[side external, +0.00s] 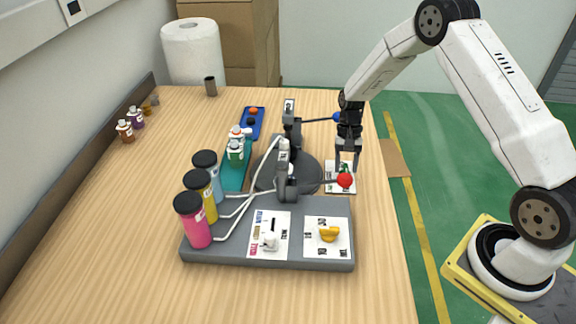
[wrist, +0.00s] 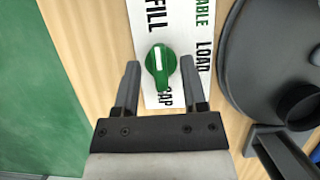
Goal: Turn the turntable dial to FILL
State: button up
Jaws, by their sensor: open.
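The turntable dial is a green knob (wrist: 160,66) with a white line on its top, seen in the wrist view. The line runs roughly up and down in the picture. It sits on a white label plate (wrist: 178,18) printed FILL at left, LOAD at right and CAP below. My gripper (wrist: 160,64) is open, its fingertips on either side of the knob with gaps showing. I cannot tell its exact height above the plate. In the side view my gripper (side external: 347,160) points down over the plate (side external: 333,186); a red ball partly covers that area.
The dark turntable (wrist: 252,70) lies right of the dial in the wrist view. In the side view, the red ball (side external: 345,180) on a lever is close to my fingers. A blue-tipped lever (side external: 336,117) is behind.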

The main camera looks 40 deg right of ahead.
jog(key=v, duration=0.7)
jog(key=shift+r, duration=0.4)
jog(key=shift+w, duration=0.1)
jog(key=s+a+r+n+t+h, duration=0.1)
jog(key=s+a+r+n+t, duration=0.2)
jog(key=s+a, duration=0.3)
jog(key=s+a+r+n+t+h, duration=0.2)
jog(key=s+a+r+n+t, duration=0.1)
jog(key=s, duration=0.7)
jog(key=shift+s+a+r+n, duration=0.2)
jog(key=shift+a+r+n, duration=0.55)
jog(key=shift+a+n, duration=0.75)
